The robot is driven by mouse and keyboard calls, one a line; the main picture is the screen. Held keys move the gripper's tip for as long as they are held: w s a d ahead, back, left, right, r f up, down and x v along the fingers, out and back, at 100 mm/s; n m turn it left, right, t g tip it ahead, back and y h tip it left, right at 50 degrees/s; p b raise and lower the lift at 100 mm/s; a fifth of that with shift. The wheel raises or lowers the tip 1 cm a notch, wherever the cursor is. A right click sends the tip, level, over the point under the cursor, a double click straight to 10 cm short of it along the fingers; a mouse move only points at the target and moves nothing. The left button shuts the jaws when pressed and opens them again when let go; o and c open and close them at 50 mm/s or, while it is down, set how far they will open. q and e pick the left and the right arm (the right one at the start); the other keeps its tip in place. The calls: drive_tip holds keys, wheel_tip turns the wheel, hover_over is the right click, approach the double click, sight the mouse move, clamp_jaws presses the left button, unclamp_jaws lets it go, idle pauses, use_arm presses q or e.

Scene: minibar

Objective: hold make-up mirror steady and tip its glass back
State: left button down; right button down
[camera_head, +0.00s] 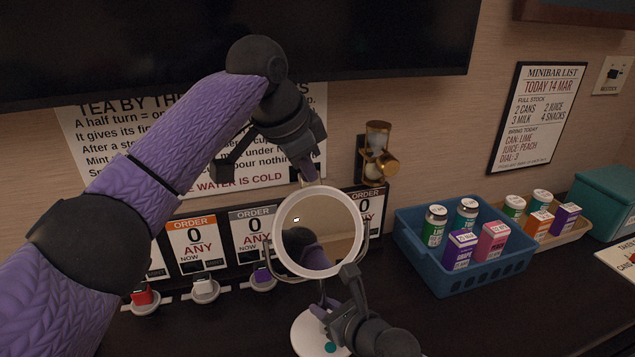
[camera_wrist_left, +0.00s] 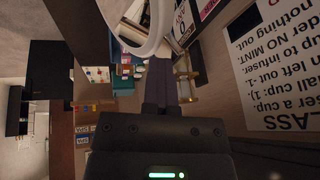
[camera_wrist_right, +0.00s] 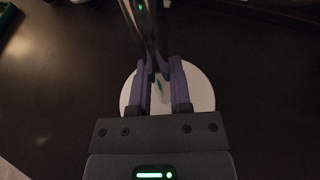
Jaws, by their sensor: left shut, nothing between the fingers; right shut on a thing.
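The make-up mirror (camera_head: 318,231) has a round glass in a white rim, held in a grey fork on a thin stem above a round white base (camera_head: 306,338). The base also shows in the right wrist view (camera_wrist_right: 203,92). My right gripper (camera_head: 322,310) is shut on the mirror's stem (camera_wrist_right: 150,45), low above the base. My left gripper (camera_head: 310,180) is shut and empty at the top of the mirror's rim. In the left wrist view its fingers (camera_wrist_left: 158,68) are close to the white rim (camera_wrist_left: 140,45); I cannot tell whether they touch.
A blue crate (camera_head: 480,284) with cans and cartons stands to the right, with a beige tray (camera_head: 560,240) of more drinks behind it. A sand timer (camera_head: 377,150) is on the wall behind. Order cards (camera_head: 192,240) and knobs (camera_head: 205,288) line the left. The front right counter is clear.

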use_arm(q)
drive_tip(key=shift+w+a+f, duration=0.2)
drive_tip(key=shift+w+f, duration=0.05)
drive_tip(key=shift+w, duration=0.3)
drive_tip(key=shift+f, duration=0.1)
use_arm(e)
drive_tip(key=shift+s+f, duration=0.1)
drive_tip(key=shift+f, duration=0.05)
